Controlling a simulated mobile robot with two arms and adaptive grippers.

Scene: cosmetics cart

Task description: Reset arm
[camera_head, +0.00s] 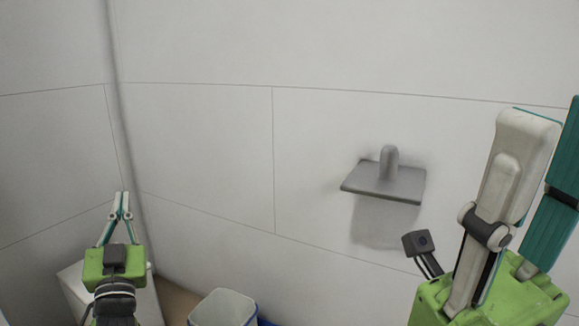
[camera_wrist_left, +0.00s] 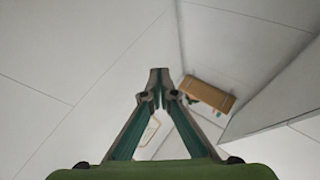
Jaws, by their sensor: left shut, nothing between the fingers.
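My left gripper (camera_head: 122,197) is at the lower left of the head view, pointing up toward the pale wall. Its fingers meet at the tips with nothing between them. The left wrist view shows the same closed fingers (camera_wrist_left: 159,80) in the middle. My right gripper (camera_head: 545,125) is large at the right edge of the head view, pointing up.
A grey wall-mounted shelf or holder (camera_head: 384,187) sits between my arms. A white box (camera_head: 75,287) stands behind my left gripper. A white bin (camera_head: 223,309) with blue beside it is at the bottom. The left wrist view shows a brown object (camera_wrist_left: 208,95). The space before the wall is clear.

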